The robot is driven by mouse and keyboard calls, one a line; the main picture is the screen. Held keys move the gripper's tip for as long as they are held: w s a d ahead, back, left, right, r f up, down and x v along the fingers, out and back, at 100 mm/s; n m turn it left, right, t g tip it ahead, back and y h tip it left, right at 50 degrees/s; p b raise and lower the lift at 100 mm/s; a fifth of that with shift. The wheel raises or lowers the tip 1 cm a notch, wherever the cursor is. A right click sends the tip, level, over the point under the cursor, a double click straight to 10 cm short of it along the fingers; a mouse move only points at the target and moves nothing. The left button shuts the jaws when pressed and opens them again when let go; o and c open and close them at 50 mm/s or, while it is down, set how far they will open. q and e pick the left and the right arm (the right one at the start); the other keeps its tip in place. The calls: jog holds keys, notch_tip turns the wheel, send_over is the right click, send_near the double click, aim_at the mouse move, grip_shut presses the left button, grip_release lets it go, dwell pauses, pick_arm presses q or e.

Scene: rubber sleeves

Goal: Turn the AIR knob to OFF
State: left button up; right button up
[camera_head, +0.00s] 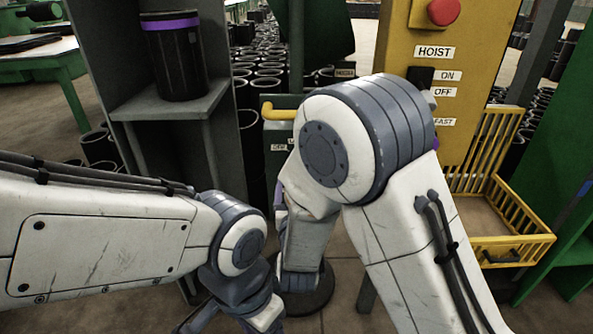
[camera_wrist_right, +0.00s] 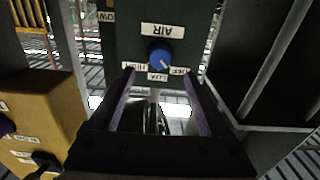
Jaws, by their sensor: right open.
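The blue AIR knob (camera_wrist_right: 159,57) sits on a dark green panel (camera_wrist_right: 203,22), which appears upside down in the right wrist view. The AIR label (camera_wrist_right: 168,30) is above it in the picture, with smaller labels below, the OFF label (camera_wrist_right: 180,71) at lower right. A pale mark on the knob points to the lower right, roughly between the middle label and OFF. My right gripper (camera_wrist_right: 161,77) is open, its purple fingers apart on either side below the knob, not visibly touching it. In the head view my right arm hides the knob.
A yellow hoist panel (camera_head: 465,50) with a red button (camera_head: 443,11) stands on the right, above a yellow wire basket (camera_head: 508,250). A dark shelf (camera_head: 170,105) at left holds a black cylinder (camera_head: 175,60) with a purple band. Several black sleeves (camera_head: 270,80) fill the background.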

jog(key=s, duration=0.2)
jog(key=shift+s, duration=0.35)
